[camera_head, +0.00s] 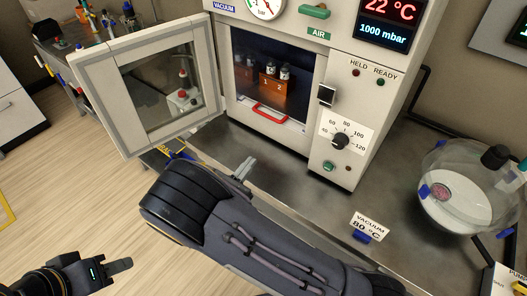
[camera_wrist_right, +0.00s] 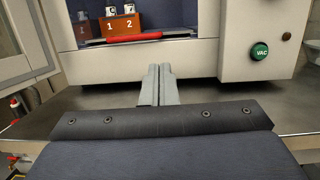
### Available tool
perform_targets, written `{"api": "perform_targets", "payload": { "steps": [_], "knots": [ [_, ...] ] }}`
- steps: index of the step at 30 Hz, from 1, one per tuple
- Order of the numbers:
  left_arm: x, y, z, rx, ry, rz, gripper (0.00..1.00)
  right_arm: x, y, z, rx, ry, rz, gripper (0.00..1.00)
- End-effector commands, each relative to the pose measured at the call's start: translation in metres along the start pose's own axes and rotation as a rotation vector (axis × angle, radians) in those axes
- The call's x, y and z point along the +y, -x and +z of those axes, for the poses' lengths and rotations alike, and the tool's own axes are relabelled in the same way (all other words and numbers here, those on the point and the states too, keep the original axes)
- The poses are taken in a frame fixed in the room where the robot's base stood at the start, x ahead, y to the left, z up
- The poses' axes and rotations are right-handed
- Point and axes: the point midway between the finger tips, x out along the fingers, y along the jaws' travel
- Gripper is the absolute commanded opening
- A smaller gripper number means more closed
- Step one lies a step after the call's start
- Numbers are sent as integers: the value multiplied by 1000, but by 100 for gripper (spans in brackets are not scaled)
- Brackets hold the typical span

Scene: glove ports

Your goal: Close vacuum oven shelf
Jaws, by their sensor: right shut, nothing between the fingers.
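The vacuum oven (camera_head: 355,95) stands on the metal bench with its glass-windowed door (camera_head: 150,78) swung open to the left. Inside, the shelf shows by its red handle (camera_head: 270,113) at the front of the chamber. An orange block (camera_head: 276,85) marked 1 and 2 holds vials behind the handle. The handle also shows in the right wrist view (camera_wrist_right: 134,38). My right gripper (camera_head: 245,168) is shut and empty, in front of and below the handle, apart from it. My left gripper (camera_head: 122,265) is at lower left over the floor; its finger gap is unclear.
A round glass vessel (camera_head: 465,187) stands on the bench at right. A "VACUUM 80 °C" card (camera_head: 369,226) stands near the bench front. The open door's lower corner reaches near my right arm. A cluttered side bench is at back left.

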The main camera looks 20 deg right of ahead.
Motion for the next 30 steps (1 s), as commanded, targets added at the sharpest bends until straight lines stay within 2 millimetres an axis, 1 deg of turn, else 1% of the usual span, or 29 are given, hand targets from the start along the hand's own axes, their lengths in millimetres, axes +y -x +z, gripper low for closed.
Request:
{"api": "perform_targets", "payload": {
  "steps": [12, 16, 21, 24, 30],
  "knots": [
    [7, 15, -8, 0, 0, 0, 36, -1, -86, 2, -1, 1, -5, 0],
    [9, 19, -10, 0, 0, 0, 36, -1, -108, 2, 0, 1, -5, 0],
    [10, 22, -11, 0, 0, 0, 36, -1, -125, 1, 1, 1, -2, 0],
    [10, 22, -11, 0, 0, 0, 36, 0, -130, 0, 0, 1, -1, 0],
    [10, 22, -11, 0, 0, 0, 36, 0, -131, 0, 0, 1, -1, 0]
  ]
}}
